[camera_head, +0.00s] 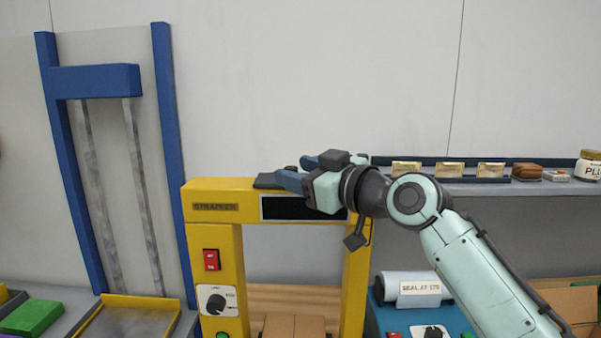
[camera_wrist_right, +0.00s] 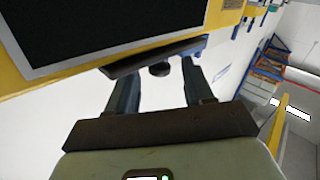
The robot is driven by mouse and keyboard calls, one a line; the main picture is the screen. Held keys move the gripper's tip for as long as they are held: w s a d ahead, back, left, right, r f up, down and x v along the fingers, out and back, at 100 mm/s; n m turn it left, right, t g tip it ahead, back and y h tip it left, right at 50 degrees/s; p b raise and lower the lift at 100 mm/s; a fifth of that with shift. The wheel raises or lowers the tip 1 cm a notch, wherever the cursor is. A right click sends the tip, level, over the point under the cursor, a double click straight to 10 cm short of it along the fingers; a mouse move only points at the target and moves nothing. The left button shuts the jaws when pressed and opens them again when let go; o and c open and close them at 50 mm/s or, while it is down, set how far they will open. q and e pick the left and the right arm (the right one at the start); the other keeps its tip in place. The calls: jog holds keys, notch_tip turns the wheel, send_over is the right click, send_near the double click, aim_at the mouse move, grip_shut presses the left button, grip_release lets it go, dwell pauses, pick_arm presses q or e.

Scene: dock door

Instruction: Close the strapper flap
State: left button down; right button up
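The yellow strapper (camera_head: 222,187) stands in the middle of the head view as an upright frame with a "STRAPPER" label. A black, pale-edged panel or opening (camera_head: 283,208) is in its top beam. A dark plate that looks like the flap (camera_head: 266,181) lies at the beam's top edge, partly hidden by my gripper. In the wrist view the plate (camera_wrist_right: 180,52) sticks out edge-on, with a small dark knob (camera_wrist_right: 159,69). My right gripper (camera_head: 293,171) is open; its fingers (camera_wrist_right: 158,72) lie either side of the knob, with visible gaps. My left gripper is not in view.
A shelf (camera_head: 530,188) with small boxes and a jar (camera_head: 588,165) runs behind my right arm. A blue upright frame (camera_head: 165,120) stands left. The wall above the strapper is clear.

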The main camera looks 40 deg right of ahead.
jog(key=s+d+b, duration=0.1)
jog(key=s+b, duration=0.1)
jog(key=s, duration=1.1)
jog(key=shift+s+r, duration=0.15)
jog(key=shift+s, duration=0.05)
dwell(0.3)
